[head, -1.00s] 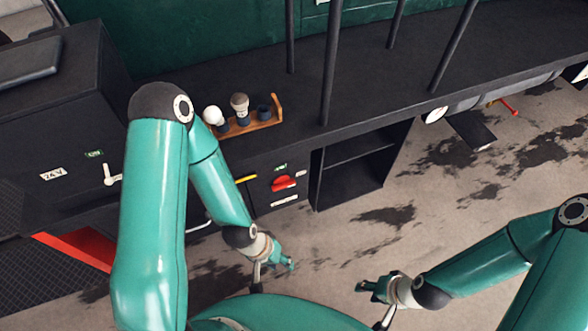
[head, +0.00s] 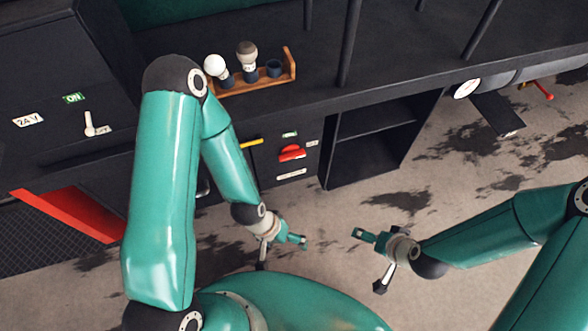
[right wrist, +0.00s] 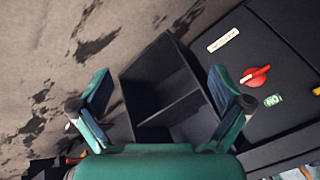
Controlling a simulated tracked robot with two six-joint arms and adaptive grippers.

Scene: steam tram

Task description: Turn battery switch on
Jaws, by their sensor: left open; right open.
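A red rotary switch (head: 291,153) sits on the black cabinet front, with a small green label above it and a white label below. It also shows in the right wrist view (right wrist: 255,75) at upper right, beside a green ON label (right wrist: 273,100). A white lever (head: 94,125) is on the left black panel, beside a 24 V label (head: 28,120) and a green ON label (head: 74,98). Which one is the battery switch I cannot read. My left gripper (head: 302,241) is open below the red switch, apart from it. My right gripper (head: 360,235) is open and empty, farther right.
A wooden rack (head: 255,84) with bulb-like items stands on the black counter (head: 400,62). An open black shelf (head: 370,145) is right of the red switch. A yellow handle (head: 251,143) is left of it. A red beam (head: 70,214) lies low at left. Stained floor (head: 420,190) is clear.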

